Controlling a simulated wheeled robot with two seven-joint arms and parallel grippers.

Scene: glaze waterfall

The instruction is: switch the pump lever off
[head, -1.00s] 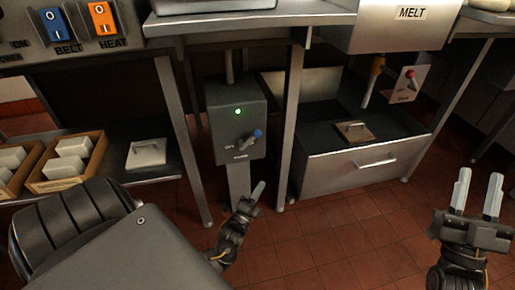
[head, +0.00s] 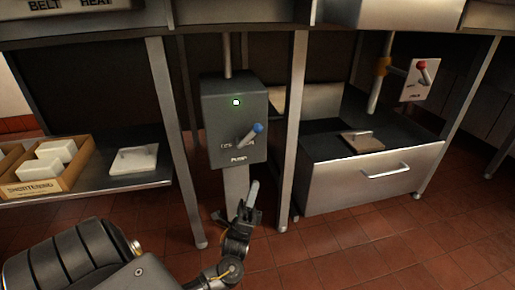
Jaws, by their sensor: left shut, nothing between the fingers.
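The pump lever (head: 248,135) has a blue knob and sits on the front of a dark grey pump box (head: 218,120) on a post. The lever tilts up and to the right. A green light (head: 236,102) glows above it, and a label reading "PUMP" is below. My left gripper (head: 253,188) is shut and empty, below the lever and apart from it, fingers pointing up. My right gripper is out of view.
Table legs (head: 294,130) stand close on both sides of the pump box. A steel drawer unit (head: 340,178) with a flat lid (head: 362,143) is at right, below a red-knobbed lever (head: 421,67). A box of white blocks (head: 75,172) sits on the left shelf.

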